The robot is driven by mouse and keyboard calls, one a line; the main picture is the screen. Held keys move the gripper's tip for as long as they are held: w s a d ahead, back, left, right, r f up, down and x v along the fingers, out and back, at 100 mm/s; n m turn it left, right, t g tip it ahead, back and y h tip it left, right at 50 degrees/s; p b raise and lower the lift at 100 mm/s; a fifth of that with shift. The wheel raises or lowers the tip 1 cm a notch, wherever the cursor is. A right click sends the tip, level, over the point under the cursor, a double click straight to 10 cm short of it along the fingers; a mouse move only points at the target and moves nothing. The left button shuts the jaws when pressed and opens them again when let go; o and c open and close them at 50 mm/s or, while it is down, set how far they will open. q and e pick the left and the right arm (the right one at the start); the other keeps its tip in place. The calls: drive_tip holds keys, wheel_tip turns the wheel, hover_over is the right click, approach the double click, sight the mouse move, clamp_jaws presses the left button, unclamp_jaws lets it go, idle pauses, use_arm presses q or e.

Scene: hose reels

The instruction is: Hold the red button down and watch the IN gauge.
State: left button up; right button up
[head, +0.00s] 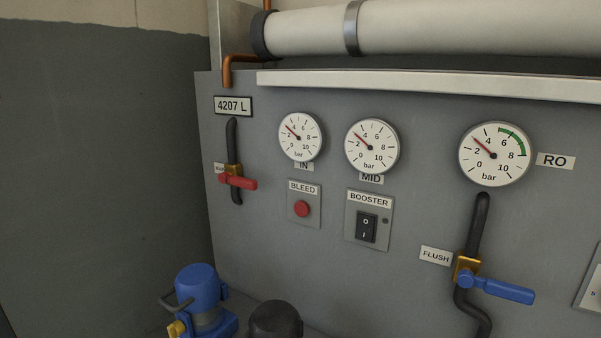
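The red button (302,209) sits on a grey plate marked BLEED, below the IN gauge. Nothing touches it, and I cannot tell from this view whether it is pressed in. The IN gauge (300,138) is a round white dial in bar with a red needle pointing up-left, between 2 and 4. Its IN label (303,166) is partly covered by the dial's lower rim. Neither of my grippers shows in the head view.
The MID gauge (372,147) and green-arced RO gauge (494,155) are right of IN. A BOOSTER switch (367,226), red-handled valve (238,181) and blue-handled FLUSH valve (497,287) are nearby. A blue pump-like unit (198,290) stands low left. The space before the button looks clear.

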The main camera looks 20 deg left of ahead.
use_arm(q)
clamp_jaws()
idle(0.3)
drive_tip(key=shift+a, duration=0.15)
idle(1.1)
